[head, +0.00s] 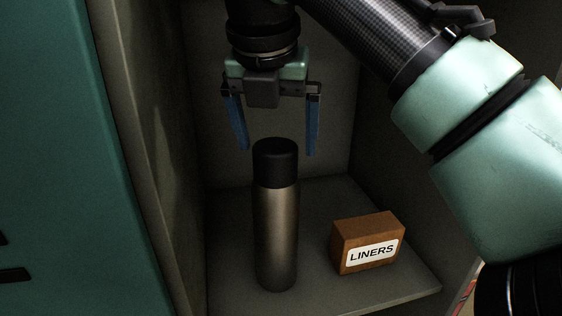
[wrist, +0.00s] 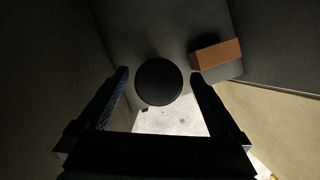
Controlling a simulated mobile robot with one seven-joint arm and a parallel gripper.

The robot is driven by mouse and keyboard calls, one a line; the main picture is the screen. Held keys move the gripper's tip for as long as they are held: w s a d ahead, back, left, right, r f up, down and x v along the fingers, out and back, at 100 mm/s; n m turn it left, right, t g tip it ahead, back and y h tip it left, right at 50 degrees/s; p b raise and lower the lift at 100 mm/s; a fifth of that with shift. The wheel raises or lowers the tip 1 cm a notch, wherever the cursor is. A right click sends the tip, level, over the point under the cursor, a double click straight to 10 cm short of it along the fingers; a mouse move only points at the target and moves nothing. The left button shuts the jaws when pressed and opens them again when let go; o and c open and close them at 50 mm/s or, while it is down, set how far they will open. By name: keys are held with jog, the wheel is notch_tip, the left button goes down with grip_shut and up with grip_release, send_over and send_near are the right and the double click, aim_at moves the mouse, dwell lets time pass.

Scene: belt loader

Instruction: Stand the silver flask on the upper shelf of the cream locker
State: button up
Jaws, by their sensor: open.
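The silver flask (head: 275,235) with a black cap stands upright on a shelf (head: 229,250) of the cream locker (head: 335,65) in the head view. My gripper (head: 275,151) is open above the flask, with its blue fingers apart to either side of the cap and nothing held. In the wrist view, the round black cap (wrist: 159,82) shows between and just beyond the fingertips (wrist: 159,73). The flask's body is hidden under the cap there. Whether this shelf is the upper one cannot be told.
A brown box labelled LINERS (head: 367,243) sits on the same shelf, right of the flask with a gap; it also shows in the wrist view (wrist: 215,55). Locker walls stand close on both sides. A teal door or panel (head: 60,150) is at the left.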

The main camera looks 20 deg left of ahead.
jog(key=s+d+b, duration=0.2)
jog(key=s+b, duration=0.2)
jog(key=s, duration=0.8)
jog(key=shift+d+r, duration=0.15)
